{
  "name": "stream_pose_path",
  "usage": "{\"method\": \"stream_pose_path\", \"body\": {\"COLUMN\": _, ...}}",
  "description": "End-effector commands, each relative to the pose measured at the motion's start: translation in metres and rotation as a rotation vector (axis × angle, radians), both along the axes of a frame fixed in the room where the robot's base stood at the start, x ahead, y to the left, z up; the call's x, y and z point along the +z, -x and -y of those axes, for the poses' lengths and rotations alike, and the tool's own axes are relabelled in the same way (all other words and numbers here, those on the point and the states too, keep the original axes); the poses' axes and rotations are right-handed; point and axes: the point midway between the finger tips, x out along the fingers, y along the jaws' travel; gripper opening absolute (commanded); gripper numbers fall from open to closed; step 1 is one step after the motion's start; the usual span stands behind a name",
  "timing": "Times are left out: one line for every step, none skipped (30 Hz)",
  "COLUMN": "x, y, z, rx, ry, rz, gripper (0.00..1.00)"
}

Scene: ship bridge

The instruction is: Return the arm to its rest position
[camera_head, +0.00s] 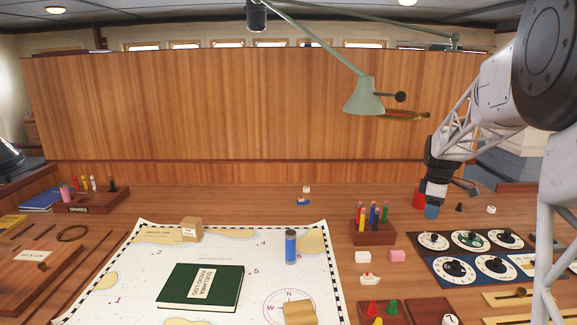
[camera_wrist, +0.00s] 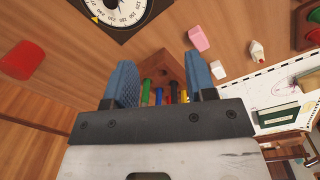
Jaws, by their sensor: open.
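My arm reaches in from the right in the head view, and my gripper (camera_head: 432,211) hangs low over the right back of the desk. In the wrist view my gripper (camera_wrist: 160,75) shows two blue fingers spread apart with nothing held between them. Beyond the fingers is a wooden holder (camera_wrist: 162,65) with several coloured pens. The same holder (camera_head: 373,237) stands in the head view, left of and nearer than the gripper. A red cylinder (camera_head: 418,199) stands just behind and left of the gripper; it also shows in the wrist view (camera_wrist: 22,60).
A dial panel (camera_head: 472,270) lies below the gripper's right side. A pink block (camera_head: 397,256) and a small boat (camera_head: 370,280) lie near the holder. A green lamp (camera_head: 364,96) hangs above. A chart (camera_head: 120,270) with a green book (camera_head: 228,283) and blue cylinder (camera_head: 291,247) lies left.

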Motion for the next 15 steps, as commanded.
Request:
{"method": "stream_pose_path", "body": {"x": 0.009, "y": 0.011, "z": -0.012, "rx": -0.025, "ry": 0.001, "rz": 0.008, "gripper": 0.51}}
{"method": "stream_pose_path", "body": {"x": 0.013, "y": 0.017, "z": -0.018, "rx": -0.043, "ry": 0.002, "rz": 0.011, "gripper": 0.51}}
{"method": "stream_pose_path", "body": {"x": 0.019, "y": 0.026, "z": -0.027, "rx": -0.068, "ry": 0.002, "rz": 0.017, "gripper": 0.51}}
{"method": "stream_pose_path", "body": {"x": 0.022, "y": 0.032, "z": -0.033, "rx": -0.086, "ry": 0.002, "rz": 0.02, "gripper": 0.51}}
{"method": "stream_pose_path", "body": {"x": 0.026, "y": 0.038, "z": -0.04, "rx": -0.104, "ry": 0.002, "rz": 0.023, "gripper": 0.51}}
{"method": "stream_pose_path", "body": {"x": 0.03, "y": 0.047, "z": -0.048, "rx": -0.129, "ry": 0.002, "rz": 0.027, "gripper": 0.51}}
{"method": "stream_pose_path", "body": {"x": 0.033, "y": 0.054, "z": -0.053, "rx": -0.147, "ry": 0.002, "rz": 0.031, "gripper": 0.51}}
{"method": "stream_pose_path", "body": {"x": 0.037, "y": 0.061, "z": -0.059, "rx": -0.165, "ry": 0.002, "rz": 0.035, "gripper": 0.51}}
{"method": "stream_pose_path", "body": {"x": 0.041, "y": 0.069, "z": -0.067, "rx": -0.188, "ry": 0.001, "rz": 0.04, "gripper": 0.51}}
{"method": "stream_pose_path", "body": {"x": 0.044, "y": 0.077, "z": -0.073, "rx": -0.207, "ry": 0.0, "rz": 0.043, "gripper": 0.51}}
{"method": "stream_pose_path", "body": {"x": 0.046, "y": 0.083, "z": -0.079, "rx": -0.225, "ry": 0.0, "rz": 0.046, "gripper": 0.51}}
{"method": "stream_pose_path", "body": {"x": 0.049, "y": 0.093, "z": -0.086, "rx": -0.249, "ry": -0.002, "rz": 0.051, "gripper": 0.51}}
{"method": "stream_pose_path", "body": {"x": 0.052, "y": 0.1, "z": -0.092, "rx": -0.267, "ry": -0.003, "rz": 0.055, "gripper": 0.51}}
{"method": "stream_pose_path", "body": {"x": 0.054, "y": 0.107, "z": -0.097, "rx": -0.284, "ry": -0.003, "rz": 0.057, "gripper": 0.51}}
{"method": "stream_pose_path", "body": {"x": 0.058, "y": 0.117, "z": -0.105, "rx": -0.308, "ry": -0.005, "rz": 0.064, "gripper": 0.51}}
